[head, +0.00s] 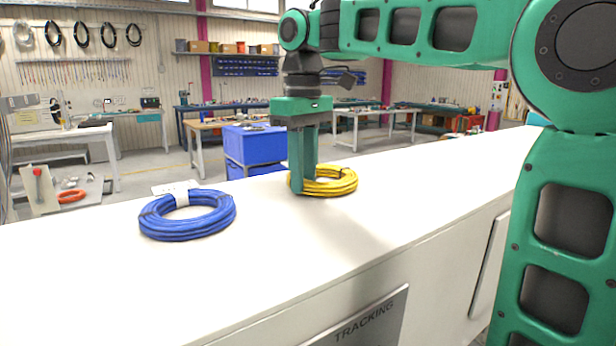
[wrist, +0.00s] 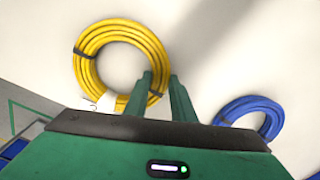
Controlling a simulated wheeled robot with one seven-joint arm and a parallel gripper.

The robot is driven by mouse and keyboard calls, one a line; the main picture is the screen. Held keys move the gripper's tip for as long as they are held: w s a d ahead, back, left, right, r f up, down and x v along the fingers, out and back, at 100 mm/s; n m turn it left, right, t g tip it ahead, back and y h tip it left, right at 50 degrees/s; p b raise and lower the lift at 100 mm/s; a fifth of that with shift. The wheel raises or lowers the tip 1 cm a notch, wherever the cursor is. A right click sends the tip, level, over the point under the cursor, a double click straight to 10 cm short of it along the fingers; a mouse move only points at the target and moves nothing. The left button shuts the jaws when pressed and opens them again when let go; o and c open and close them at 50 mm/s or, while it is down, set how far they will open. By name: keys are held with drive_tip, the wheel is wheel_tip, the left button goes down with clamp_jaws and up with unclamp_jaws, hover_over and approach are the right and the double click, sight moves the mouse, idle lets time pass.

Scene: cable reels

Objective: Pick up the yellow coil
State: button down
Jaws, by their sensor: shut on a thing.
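The yellow coil (head: 338,184) lies flat on the white counter, right of the middle of the head view. It also shows at the upper left of the wrist view (wrist: 88,45), with dark ties around it and a white tag at its lower edge. My green gripper (head: 303,186) points straight down at the coil's left side. In the wrist view its fingers (wrist: 162,90) straddle the coil's ring, one inside the hole and one outside, shut on the cable. The coil appears to rest on the counter.
A blue coil (head: 187,214) with a white label lies on the white counter (head: 270,260) to the left. The counter is clear in front and to the right. A blue cabinet (head: 255,146) and workbenches stand behind it.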

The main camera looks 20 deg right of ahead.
drive_tip(key=shift+r, duration=0.15)
drive_tip(key=shift+w+r, duration=0.1)
drive_tip(key=shift+r, duration=0.65)
wheel_tip(320, 180, up, 2)
drive_tip(key=shift+r, duration=0.1)
drive_tip(key=w+d+r, duration=0.6)
drive_tip(key=d, duration=0.3)
drive_tip(key=shift+d+r, duration=0.3)
drive_tip(key=shift+d, duration=0.1)
